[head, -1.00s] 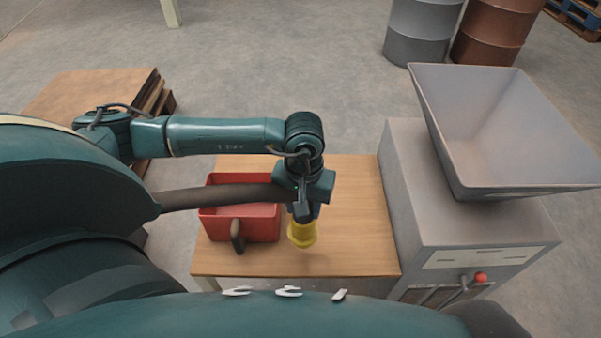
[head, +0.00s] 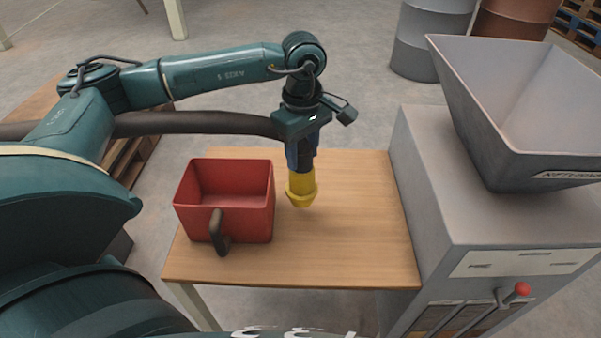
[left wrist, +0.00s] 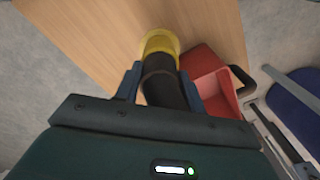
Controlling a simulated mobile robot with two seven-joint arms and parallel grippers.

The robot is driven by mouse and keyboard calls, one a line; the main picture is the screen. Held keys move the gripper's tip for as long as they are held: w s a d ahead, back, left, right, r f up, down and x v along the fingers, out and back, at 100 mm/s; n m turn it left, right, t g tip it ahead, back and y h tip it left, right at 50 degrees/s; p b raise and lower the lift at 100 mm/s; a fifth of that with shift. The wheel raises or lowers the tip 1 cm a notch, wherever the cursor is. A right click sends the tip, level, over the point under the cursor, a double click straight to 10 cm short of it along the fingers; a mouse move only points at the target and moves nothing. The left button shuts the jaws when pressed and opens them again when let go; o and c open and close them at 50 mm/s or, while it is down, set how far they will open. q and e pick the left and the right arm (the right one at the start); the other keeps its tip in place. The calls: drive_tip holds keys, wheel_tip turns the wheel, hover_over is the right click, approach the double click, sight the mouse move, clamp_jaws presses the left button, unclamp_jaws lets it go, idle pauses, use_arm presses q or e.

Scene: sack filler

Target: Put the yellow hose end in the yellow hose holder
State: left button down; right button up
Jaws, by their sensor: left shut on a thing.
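The yellow hose end (head: 301,188) points down over the wooden table, to the right of the red bin. My left gripper (head: 301,160) is shut on it, with the dark hose running behind my arm to the left. In the left wrist view the yellow hose end (left wrist: 160,43) sticks out beyond the two fingers (left wrist: 157,88), which close around the dark part behind the yellow. I cannot tell exactly how high it is above the table. No yellow hose holder can be made out in these views. My right gripper is not in view.
The red bin (head: 245,218) with a dark handle stands on the left of the wooden table (head: 345,250). A grey machine (head: 445,200) with a hopper (head: 500,130) and a red-knobbed lever (head: 522,289) stands at the right. The table's right half is clear. Drums (head: 428,40) stand behind.

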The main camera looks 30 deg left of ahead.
sight(302, 170)
use_arm(q)
wheel_tip(302, 170, down, 5)
drive_tip(key=shift+r, duration=0.1)
drive_tip(key=shift+b, duration=0.35)
drive_tip(key=c, duration=1.3)
unclamp_jaws()
drive_tip(key=shift+f, duration=0.2)
drive_tip(key=o, duration=0.4)
drive_tip(key=shift+o, duration=0.2)
drive_tip(key=shift+r, duration=0.1)
